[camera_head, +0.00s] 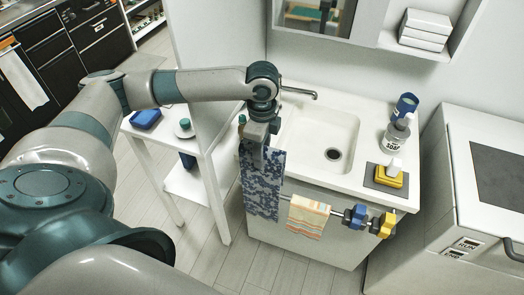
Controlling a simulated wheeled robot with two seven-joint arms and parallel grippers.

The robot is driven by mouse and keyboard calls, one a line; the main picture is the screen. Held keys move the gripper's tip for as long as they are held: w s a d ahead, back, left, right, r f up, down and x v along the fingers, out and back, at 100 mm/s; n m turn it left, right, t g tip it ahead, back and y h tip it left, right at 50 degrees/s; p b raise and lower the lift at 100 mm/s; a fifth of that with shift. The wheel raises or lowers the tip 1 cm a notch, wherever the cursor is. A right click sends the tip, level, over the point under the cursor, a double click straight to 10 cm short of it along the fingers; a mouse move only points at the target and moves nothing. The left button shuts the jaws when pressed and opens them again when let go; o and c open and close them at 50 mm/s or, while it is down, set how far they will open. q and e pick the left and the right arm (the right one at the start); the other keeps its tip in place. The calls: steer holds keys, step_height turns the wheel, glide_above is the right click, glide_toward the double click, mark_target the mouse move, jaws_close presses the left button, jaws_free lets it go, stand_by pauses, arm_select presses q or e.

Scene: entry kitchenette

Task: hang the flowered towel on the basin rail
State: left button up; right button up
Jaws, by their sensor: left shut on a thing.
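The flowered towel (261,190), dark blue with a pale pattern, hangs down from my left gripper (257,152) at the front left corner of the basin counter. My left gripper is shut on its upper part and hides some of it. The basin rail (338,213) runs along the front of the basin cabinet; an orange-and-cream striped cloth (307,216) hangs on it. The flowered towel is at the rail's left end and hides it there; I cannot tell whether it touches the rail. My right gripper is not in view.
A blue knob-like thing (355,216) and a yellow one (383,224) sit at the rail's right end. The white basin (318,135) has a tap (300,92), a soap bottle (396,134) and a yellow sponge (391,176) around it. A white shelf stand (186,186) is close on the left.

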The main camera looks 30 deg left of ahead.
arm_select(q)
steer(key=shift+r+p, duration=0.15)
steer(key=shift+p, duration=0.3)
steer(key=shift+f+b, duration=0.45)
steer(key=shift+f, duration=2.2)
steer(key=shift+f, duration=0.25)
